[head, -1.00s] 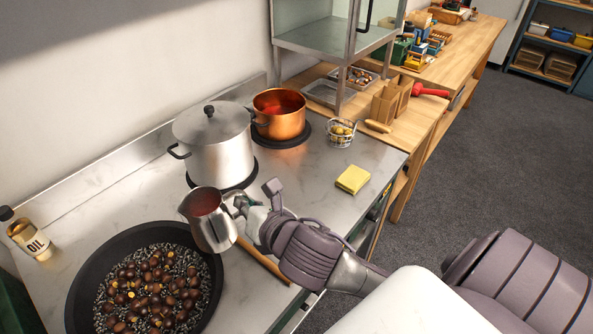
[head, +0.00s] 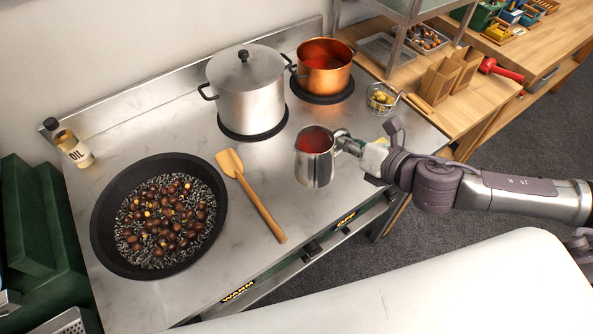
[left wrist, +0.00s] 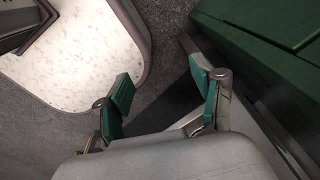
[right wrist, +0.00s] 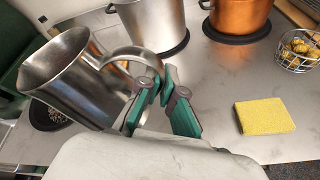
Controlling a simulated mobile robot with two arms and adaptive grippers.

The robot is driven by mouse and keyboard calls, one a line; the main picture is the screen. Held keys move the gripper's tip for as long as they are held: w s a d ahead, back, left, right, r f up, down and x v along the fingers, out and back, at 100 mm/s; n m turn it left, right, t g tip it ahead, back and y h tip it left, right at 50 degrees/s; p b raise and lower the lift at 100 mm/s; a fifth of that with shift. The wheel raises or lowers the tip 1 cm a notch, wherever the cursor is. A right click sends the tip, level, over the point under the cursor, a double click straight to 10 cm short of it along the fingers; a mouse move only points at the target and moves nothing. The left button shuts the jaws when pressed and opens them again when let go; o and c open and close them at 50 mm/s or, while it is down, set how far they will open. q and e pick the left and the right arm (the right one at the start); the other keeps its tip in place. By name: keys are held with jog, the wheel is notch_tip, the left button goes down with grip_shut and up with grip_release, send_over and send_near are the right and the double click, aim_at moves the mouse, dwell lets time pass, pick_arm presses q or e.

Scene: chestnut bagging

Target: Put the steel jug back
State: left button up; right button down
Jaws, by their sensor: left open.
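The steel jug (head: 314,160) stands out over the steel worktop in the head view, near its front edge, with red showing inside. My right gripper (head: 347,143) is shut on the jug's handle from the right. In the right wrist view the jug (right wrist: 75,80) is tilted in the picture, its handle between the fingers (right wrist: 160,97). Whether the jug's base touches the worktop I cannot tell. My left gripper (left wrist: 165,105) is open and empty in the left wrist view, above the dark floor beside a green unit.
A pan of chestnuts (head: 102,225), a wooden spatula (head: 255,205), a lidded pot (head: 246,95) and a copper pot (head: 324,75) stand on the worktop (head: 200,130). A wire basket (head: 381,98) and a yellow sponge (right wrist: 264,117) lie right. Bare worktop shows between spatula and pots.

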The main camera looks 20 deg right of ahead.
jog(key=s+d+f+n+y, duration=0.1)
jog(key=s+d+f, duration=0.1)
jog(key=d, duration=0.2)
jog(key=shift+g, duration=0.3)
jog(key=p+x, duration=0.1)
jog(key=x, duration=0.3)
jog(key=f+p+x, duration=0.1)
jog(key=p+x, duration=0.1)
jog(key=x, duration=0.3)
jog(key=f+p+x, duration=0.1)
jog(key=x, duration=0.3)
jog(key=shift+s+d+f, duration=0.1)
jog(key=shift+s+f, duration=0.05)
notch_tip(320, 180, down, 4)
jog(key=shift+f+b, duration=0.1)
jog(key=shift+b, duration=0.5)
pick_arm(q)
jog(key=d+r, duration=0.2)
jog(key=r, duration=0.1)
jog(key=shift+w+r, duration=0.15)
jog(key=shift+r, duration=0.1)
pick_arm(e)
jog(key=c, duration=1.3)
grip_release()
pick_arm(q)
jog(key=shift+d, duration=0.1)
pick_arm(e)
jog(key=shift+s+d, duration=0.1)
